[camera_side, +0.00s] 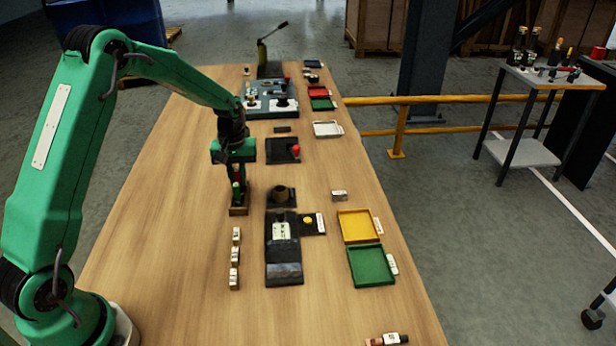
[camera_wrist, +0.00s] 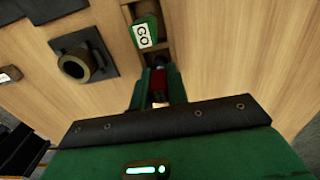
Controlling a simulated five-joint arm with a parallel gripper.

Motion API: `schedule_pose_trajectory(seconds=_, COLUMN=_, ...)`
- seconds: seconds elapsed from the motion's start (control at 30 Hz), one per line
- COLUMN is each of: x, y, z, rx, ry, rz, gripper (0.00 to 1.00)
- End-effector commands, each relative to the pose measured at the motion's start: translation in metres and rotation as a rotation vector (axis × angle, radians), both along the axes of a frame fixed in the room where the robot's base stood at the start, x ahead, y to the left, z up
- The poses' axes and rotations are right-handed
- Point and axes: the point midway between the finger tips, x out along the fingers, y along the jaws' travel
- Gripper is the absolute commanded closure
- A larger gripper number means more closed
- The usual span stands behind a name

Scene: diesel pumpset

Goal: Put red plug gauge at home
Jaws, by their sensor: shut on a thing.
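My gripper (camera_side: 237,182) points down over the small wooden rack (camera_side: 239,211) on the left-middle of the table. In the wrist view, its green jaws (camera_wrist: 158,88) are shut on the red plug gauge (camera_wrist: 160,78), which shows as a dark red body with a pale lower end. A bit of the red gauge also shows between the jaws in the side view (camera_side: 237,170). A green plug gauge with a white GO label (camera_wrist: 146,32) stands in the rack just beyond the jaws. I cannot tell whether the red gauge's tip touches the rack.
A dark block with a round bushing (camera_side: 281,194) stands to the right of the rack. A dark fixture (camera_side: 284,250), yellow tray (camera_side: 357,226) and green tray (camera_side: 371,266) lie nearer. Several small labelled blocks (camera_side: 235,255) line the table in front. The table's left side is clear.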

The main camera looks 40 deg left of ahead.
Motion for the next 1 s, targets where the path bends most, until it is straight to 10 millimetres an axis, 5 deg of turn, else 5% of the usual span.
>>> schedule_pose_trajectory(seconds=1.0, x=0.0001, y=-0.0001, z=-0.0049, rx=0.0, ry=0.0, rz=0.0, gripper=1.0)
